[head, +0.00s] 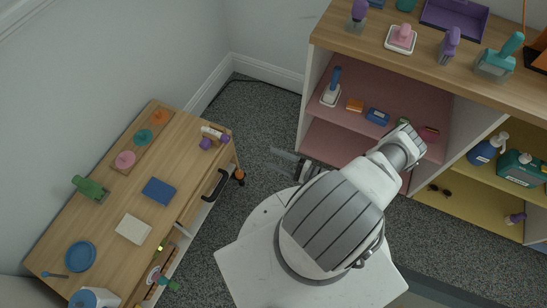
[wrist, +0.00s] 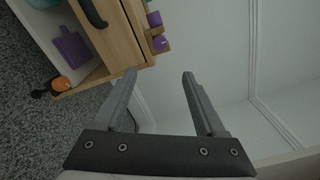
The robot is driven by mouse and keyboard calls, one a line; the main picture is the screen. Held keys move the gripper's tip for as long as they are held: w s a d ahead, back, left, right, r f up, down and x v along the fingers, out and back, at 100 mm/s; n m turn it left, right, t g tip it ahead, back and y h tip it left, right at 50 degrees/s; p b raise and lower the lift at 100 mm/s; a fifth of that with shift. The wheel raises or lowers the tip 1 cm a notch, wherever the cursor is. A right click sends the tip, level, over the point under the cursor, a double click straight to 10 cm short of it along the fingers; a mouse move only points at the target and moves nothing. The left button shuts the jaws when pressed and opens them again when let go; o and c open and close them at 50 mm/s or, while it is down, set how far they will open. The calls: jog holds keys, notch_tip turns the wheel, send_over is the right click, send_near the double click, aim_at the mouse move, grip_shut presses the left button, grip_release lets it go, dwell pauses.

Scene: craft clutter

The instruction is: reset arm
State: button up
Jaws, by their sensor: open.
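My gripper (wrist: 160,78) is open and empty in the wrist view, its two dark grey fingers apart with wall and cabinet behind them. In the head view my gripper (head: 290,162) is partly hidden by my own arm. It is over the floor gap between the wooden table and the shelf unit. My arm is folded above my base.
A wooden table (head: 188,139) stands at left with a blue book (head: 159,190), a green bottle (head: 90,188) and a blue plate (head: 81,256). A shelf unit (head: 420,62) with pink and yellow compartments stands at right. Speckled floor (head: 262,120) lies clear between them.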

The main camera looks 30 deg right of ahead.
dwell(0.3)
jog(key=w+a+r+n+g+h, duration=0.1)
jog(key=w+r+n+g, duration=0.4)
jog(key=r, duration=1.2)
jog(key=a+r+n+g+h, duration=0.1)
jog(key=a+r+n+g, duration=0.1)
jog(key=r+n+g, duration=1.1)
jog(key=s+a+r+m+t+h, duration=0.1)
jog(key=s+a+r+t+h, duration=0.15)
jog(key=r, duration=0.75)
jog(key=s+a+r+m+t+h, duration=0.1)
jog(key=s+a+r+h, duration=0.25)
jog(key=r, duration=0.65)
jog(key=s+a+r+t+h, duration=0.25)
jog(key=s+r+t, duration=0.45)
jog(key=s, duration=0.4)
notch_tip(320, 180, up, 16)
jog(key=g+p, duration=0.1)
jog(key=p, duration=1.5)
jog(key=shift+w+d+r, duration=0.15)
jog(key=shift+w+r, duration=0.05)
jog(key=shift+w, duration=0.05)
